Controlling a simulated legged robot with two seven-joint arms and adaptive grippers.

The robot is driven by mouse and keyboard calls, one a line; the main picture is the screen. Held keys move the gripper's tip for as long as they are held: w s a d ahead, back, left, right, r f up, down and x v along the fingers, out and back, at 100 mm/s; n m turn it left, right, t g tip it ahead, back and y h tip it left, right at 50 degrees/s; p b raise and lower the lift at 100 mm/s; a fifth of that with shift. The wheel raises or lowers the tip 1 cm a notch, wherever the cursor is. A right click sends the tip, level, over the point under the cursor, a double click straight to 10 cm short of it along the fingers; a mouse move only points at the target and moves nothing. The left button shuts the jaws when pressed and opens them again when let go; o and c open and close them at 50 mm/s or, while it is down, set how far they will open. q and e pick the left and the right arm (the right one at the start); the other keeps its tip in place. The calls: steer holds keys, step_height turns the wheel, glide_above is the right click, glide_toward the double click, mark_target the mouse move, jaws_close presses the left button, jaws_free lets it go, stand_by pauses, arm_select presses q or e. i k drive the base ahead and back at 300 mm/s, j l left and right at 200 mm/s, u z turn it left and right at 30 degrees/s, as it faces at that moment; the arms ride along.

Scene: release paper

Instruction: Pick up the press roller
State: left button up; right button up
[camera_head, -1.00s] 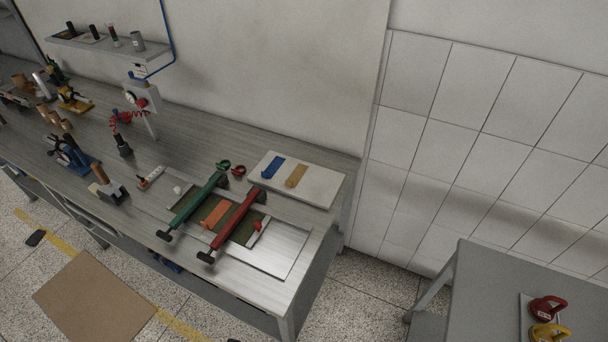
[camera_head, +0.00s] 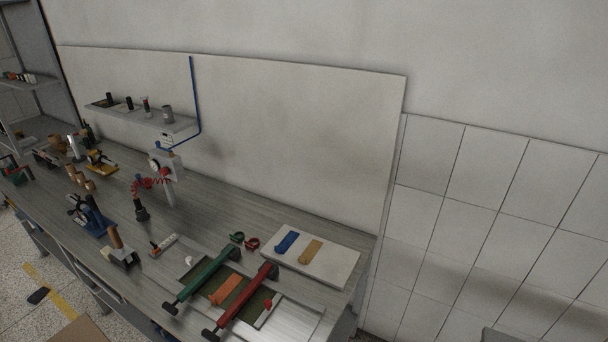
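No press roller can be named for certain at this size. A tool with a brown upright handle and a dark and silver base (camera_head: 121,252) stands near the front edge of the long workbench (camera_head: 205,218), left of the centre, and could be it. A blue and black device (camera_head: 90,217) stands just behind and left of it. A small power strip-like block (camera_head: 163,245) lies to its right. Neither of my grippers is in view.
A green bar clamp (camera_head: 205,278) and a red bar clamp (camera_head: 243,300) lie across a frame with an orange piece (camera_head: 225,289). A white board (camera_head: 330,268) holds blue and tan strips. A gauge post (camera_head: 168,180) and a wall shelf (camera_head: 150,122) stand behind.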

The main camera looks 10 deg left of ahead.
mark_target(123, 252)
steer(key=u, duration=1.6)
